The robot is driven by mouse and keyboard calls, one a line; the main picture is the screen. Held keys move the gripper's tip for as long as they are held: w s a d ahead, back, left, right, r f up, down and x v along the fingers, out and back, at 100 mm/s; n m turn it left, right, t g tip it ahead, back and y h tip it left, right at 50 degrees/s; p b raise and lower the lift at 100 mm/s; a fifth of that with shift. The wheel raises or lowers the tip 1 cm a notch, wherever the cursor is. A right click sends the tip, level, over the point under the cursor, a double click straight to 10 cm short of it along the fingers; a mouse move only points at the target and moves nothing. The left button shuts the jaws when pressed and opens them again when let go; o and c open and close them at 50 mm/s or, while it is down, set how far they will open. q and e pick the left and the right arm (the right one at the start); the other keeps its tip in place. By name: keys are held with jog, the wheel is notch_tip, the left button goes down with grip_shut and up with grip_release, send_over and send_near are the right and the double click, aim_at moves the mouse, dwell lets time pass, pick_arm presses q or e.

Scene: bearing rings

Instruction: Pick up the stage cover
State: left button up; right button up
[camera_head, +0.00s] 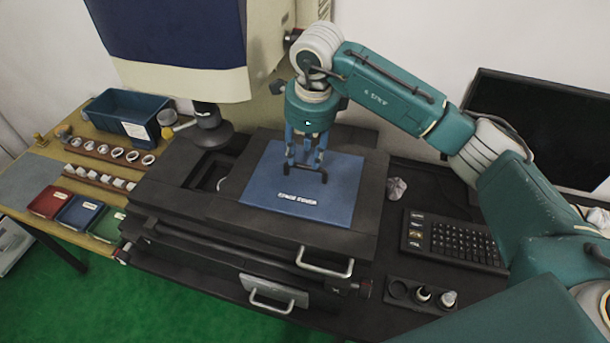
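The stage cover (262,182) is a flat blue plate with white lettering near its front edge. It lies on the dark stage of the large machine. A black bar handle (324,177) stands up from the cover. My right gripper (304,165) points down over the handle, with its blue fingers apart and their tips close to the bar. Whether the fingers touch the handle cannot be told. My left gripper is not in view.
The machine's head (208,125) hangs left of the cover. A keyboard (452,241) and a holder with small knobs (422,294) are at right. A monitor (545,125) stands behind. A wooden table (100,227) with a blue bin (124,113), rings and small trays is at left.

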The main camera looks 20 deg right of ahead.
aim_at(305, 167)
notch_tip(305, 167, down, 6)
jog(key=p, duration=0.3)
jog(key=shift+w+r, duration=0.15)
jog(key=shift+f, duration=0.2)
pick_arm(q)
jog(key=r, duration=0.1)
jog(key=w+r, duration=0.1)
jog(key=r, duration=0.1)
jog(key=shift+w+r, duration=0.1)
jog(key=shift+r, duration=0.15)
pick_arm(e)
jog(key=shift+w, duration=0.1)
grip_shut()
